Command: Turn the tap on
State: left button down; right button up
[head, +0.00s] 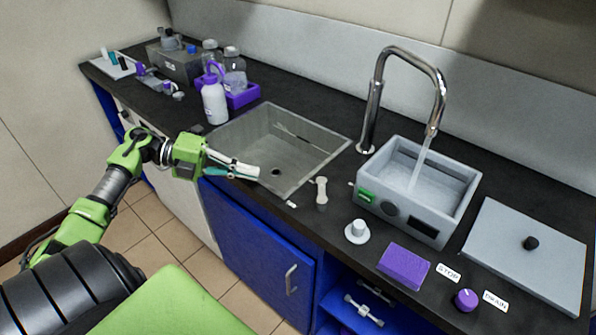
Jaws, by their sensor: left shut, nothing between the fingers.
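The chrome tap (375,95) stands on the dark counter and arches to the right. A pale stream of water (417,168) runs from its spout into the grey water bath (452,218). A small whitish lever-like fitting (321,192) stands by the front right corner of the sink (322,156); I cannot tell for sure that it is the tap's handle. My left gripper (254,173) is shut and empty, over the front left edge of the sink, to the left of the fitting and apart from it. My right gripper is not in view.
A white round knob (357,231), a purple block (404,265), a purple knob (466,300) and a grey lid (540,250) are at the right. A white bottle (214,101) and a purple rack (242,97) stand left of the sink. Blue cabinets (255,245) are below.

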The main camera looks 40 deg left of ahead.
aim_at(304, 192)
pick_arm(q)
jog(key=p+x, duration=0.1)
jog(key=x, duration=0.3)
jog(key=p+x, duration=0.1)
jog(key=x, duration=0.3)
jog(key=r+p+x, duration=0.1)
jog(key=x, duration=0.3)
jog(key=shift+w+d, duration=0.3)
jog(key=shift+d, duration=0.1)
jog(key=shift+w+d+f, duration=0.1)
jog(key=shift+w+d, duration=0.15)
jog(key=shift+d, duration=0.15)
